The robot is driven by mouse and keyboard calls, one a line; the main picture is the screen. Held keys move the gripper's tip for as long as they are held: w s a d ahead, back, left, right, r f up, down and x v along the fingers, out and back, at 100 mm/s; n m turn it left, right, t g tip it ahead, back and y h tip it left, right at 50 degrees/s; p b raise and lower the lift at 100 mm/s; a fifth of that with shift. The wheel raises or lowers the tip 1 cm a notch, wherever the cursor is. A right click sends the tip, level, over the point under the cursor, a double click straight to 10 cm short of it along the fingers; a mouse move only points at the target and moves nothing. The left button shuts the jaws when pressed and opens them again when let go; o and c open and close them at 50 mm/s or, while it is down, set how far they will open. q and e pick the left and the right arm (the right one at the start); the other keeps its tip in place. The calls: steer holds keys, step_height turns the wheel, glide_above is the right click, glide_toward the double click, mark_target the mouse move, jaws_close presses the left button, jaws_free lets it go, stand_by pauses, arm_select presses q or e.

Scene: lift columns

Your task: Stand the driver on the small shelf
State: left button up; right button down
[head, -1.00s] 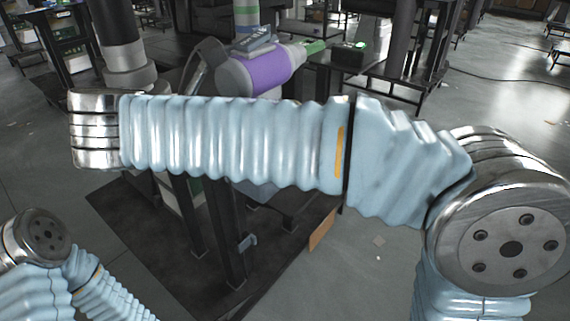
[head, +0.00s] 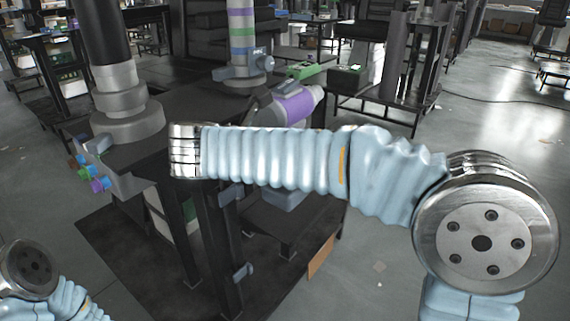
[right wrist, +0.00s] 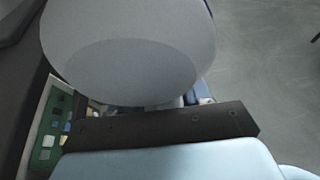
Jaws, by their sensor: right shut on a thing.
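The driver (head: 292,106), grey with a purple band, lies tilted just beyond my raised right arm in the head view. A large smooth grey rounded body fills the top of the right wrist view (right wrist: 130,50); it looks like the driver up close. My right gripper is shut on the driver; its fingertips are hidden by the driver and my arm. I cannot tell for sure which surface is the small shelf; a low dark shelf (head: 285,238) shows below my arm. My left gripper is out of view; only part of that arm shows at lower left.
A dark table (head: 180,98) carries a grey column base (head: 127,118) and a banded column (head: 241,30) with a blue-grey clamp. A green item (head: 305,70) and a black box (head: 352,77) with a green light stand behind. Coloured knobs (head: 97,183) hang at the left edge.

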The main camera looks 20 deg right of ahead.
steer(key=f, duration=0.2)
steer(key=w+f+b, duration=0.1)
steer(key=shift+d+f, duration=0.4)
steer(key=shift+f, duration=0.35)
steer(key=c, duration=0.5)
jaws_free()
steer(key=shift+f, duration=0.2)
steer(key=shift+r, duration=0.2)
steer(key=p+v, duration=0.1)
steer(key=v, duration=1.1)
